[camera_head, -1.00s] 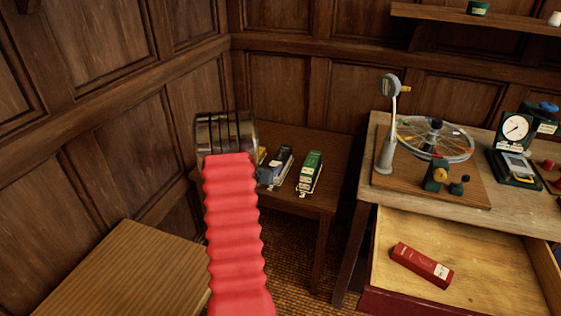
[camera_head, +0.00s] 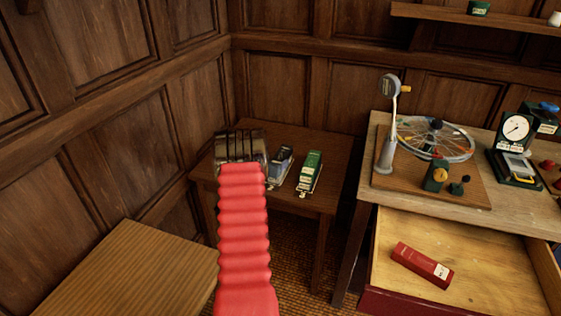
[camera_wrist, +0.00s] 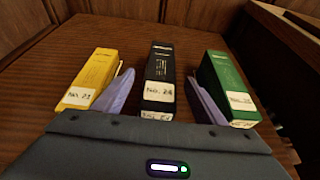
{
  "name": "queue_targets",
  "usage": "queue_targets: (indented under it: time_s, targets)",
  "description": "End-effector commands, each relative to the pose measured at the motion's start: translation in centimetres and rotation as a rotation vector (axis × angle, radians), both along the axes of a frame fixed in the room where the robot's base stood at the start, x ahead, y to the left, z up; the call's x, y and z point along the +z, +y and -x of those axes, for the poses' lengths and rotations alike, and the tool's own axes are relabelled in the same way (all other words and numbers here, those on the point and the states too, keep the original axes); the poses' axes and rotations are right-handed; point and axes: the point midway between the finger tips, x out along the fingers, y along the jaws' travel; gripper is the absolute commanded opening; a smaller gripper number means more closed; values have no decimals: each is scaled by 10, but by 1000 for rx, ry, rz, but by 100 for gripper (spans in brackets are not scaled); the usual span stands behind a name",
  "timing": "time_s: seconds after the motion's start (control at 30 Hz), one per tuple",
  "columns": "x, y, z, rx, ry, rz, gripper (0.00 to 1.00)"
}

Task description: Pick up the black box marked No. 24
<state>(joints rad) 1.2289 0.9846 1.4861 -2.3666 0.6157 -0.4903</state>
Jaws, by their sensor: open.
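The black box marked No. 24 (camera_wrist: 159,75) lies on the dark wooden side table, its labelled end towards me in the wrist view. My gripper (camera_wrist: 158,80) is open, with one pale purple finger on each side of this box. The fingers look apart from it, and nothing is held. A yellow box (camera_wrist: 92,75) lies left of the left finger and a green box (camera_wrist: 226,85) right of the right finger. In the head view the black box (camera_head: 285,158) is partly covered by my gripper, and the yellow box is hidden.
The side table (camera_head: 327,150) stands in the corner against panelled walls. Right of it is a desk (camera_head: 480,190) with a wheel instrument and an open drawer holding a red box (camera_head: 422,265). A wooden top (camera_head: 125,270) fills the lower left.

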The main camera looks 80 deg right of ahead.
Motion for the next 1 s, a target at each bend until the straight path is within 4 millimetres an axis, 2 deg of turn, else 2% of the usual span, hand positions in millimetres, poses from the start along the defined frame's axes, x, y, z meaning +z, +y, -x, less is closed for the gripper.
queue_targets:
  time_s: [0.47,0.83,1.0]
  targets:
    - [-2,-6,1,-1,0,0,65]
    - [-15,-40,7,-1,-1,0,65]
    - [-18,-49,8,-1,0,0,65]
